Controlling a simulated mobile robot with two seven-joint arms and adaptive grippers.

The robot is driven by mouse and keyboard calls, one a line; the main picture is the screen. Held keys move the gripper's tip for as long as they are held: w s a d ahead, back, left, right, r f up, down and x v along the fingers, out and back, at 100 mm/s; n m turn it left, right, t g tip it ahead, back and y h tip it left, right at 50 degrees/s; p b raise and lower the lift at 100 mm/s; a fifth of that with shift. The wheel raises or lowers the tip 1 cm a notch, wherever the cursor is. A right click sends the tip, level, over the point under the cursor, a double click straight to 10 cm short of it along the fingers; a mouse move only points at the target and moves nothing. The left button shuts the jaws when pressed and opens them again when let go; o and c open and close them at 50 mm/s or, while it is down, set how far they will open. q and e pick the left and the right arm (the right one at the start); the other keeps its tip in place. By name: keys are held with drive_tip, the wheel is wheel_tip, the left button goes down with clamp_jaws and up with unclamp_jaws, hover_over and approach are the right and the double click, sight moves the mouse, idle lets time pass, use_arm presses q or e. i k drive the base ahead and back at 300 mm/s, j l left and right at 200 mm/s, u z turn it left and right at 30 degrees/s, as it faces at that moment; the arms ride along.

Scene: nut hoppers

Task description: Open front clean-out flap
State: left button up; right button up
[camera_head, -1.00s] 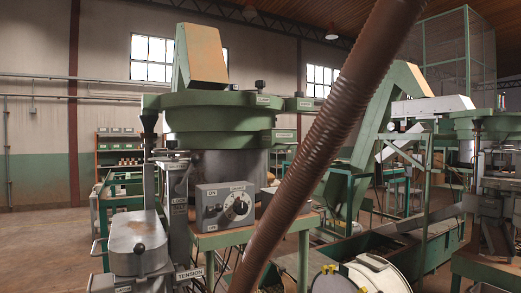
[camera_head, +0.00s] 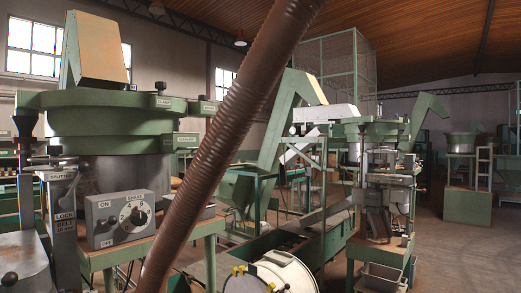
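I cannot make out a front clean-out flap in this view. A green hopper machine (camera_head: 110,122) with a grey metal drum stands at the left. A grey control box (camera_head: 120,218) with a round dial and ON, OFF and SHAKE labels sits on its front. A second green machine (camera_head: 385,130) stands right of centre, with small grey bins (camera_head: 380,277) low at its front. Neither of my grippers is in view.
A thick brown ribbed hose (camera_head: 232,122) crosses the view diagonally and hides part of what is behind it. A white round drum (camera_head: 285,272) stands low at the bottom centre. Open floor (camera_head: 455,255) shows at the right.

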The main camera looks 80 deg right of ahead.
sight(183, 142)
drive_tip(key=z, duration=1.6)
